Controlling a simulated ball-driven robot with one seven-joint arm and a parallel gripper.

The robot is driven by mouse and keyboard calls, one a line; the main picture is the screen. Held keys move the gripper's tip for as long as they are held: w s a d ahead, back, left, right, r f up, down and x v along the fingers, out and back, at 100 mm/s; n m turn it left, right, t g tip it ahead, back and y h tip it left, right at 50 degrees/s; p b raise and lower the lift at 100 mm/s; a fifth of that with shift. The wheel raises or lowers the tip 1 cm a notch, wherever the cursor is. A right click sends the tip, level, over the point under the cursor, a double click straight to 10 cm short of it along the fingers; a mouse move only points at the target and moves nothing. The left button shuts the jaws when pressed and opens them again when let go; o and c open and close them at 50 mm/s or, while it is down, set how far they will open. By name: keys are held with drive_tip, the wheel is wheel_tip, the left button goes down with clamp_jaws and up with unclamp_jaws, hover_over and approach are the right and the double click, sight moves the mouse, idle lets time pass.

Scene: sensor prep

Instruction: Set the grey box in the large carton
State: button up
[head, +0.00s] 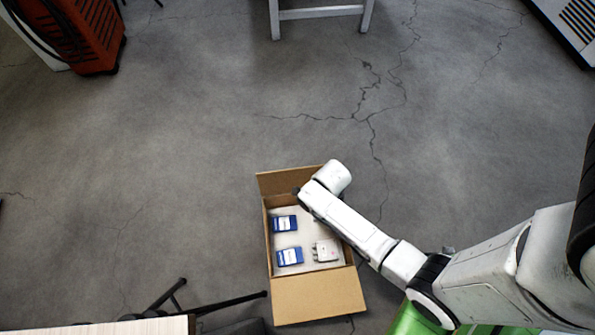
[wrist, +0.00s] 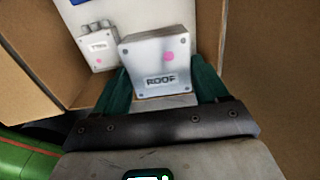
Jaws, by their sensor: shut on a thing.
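A grey box (wrist: 158,62) marked "ROOF", with a pink dot, is between the two dark green fingers of my gripper (wrist: 158,84) in the wrist view. My gripper is shut on it. The large carton (head: 318,298) stands open on the floor in the head view, flaps spread. My arm reaches over its right side and hides the gripper and held box there. In the wrist view, carton walls (wrist: 262,60) rise on both sides of the held box, above the pale carton bottom. I cannot tell whether the box touches the bottom.
A smaller grey box with stubs (head: 326,250) lies in the carton's lower right; it also shows left of the held box in the wrist view (wrist: 97,45). Two blue boxes, one upper (head: 284,224) and one lower (head: 290,256), lie at the carton's left.

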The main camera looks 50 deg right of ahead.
drive_tip(key=shift+w+f+b, duration=0.25)
drive_tip(key=shift+f+b, duration=0.05)
drive_tip(key=shift+f, duration=0.25)
drive_tip(key=f+b, duration=0.1)
drive_tip(key=f, duration=0.1)
drive_tip(key=f+b, duration=0.1)
drive_tip(key=f, duration=0.1)
drive_tip(key=f+b, duration=0.2)
drive_tip(key=shift+w+f, duration=0.15)
drive_tip(key=shift+w, duration=0.1)
drive_tip(key=shift+f+b, duration=1.2)
drive_tip(key=shift+f, duration=0.55)
drive_tip(key=shift+f, duration=0.1)
drive_tip(key=shift+f, duration=0.15)
drive_tip(key=o, duration=1.1)
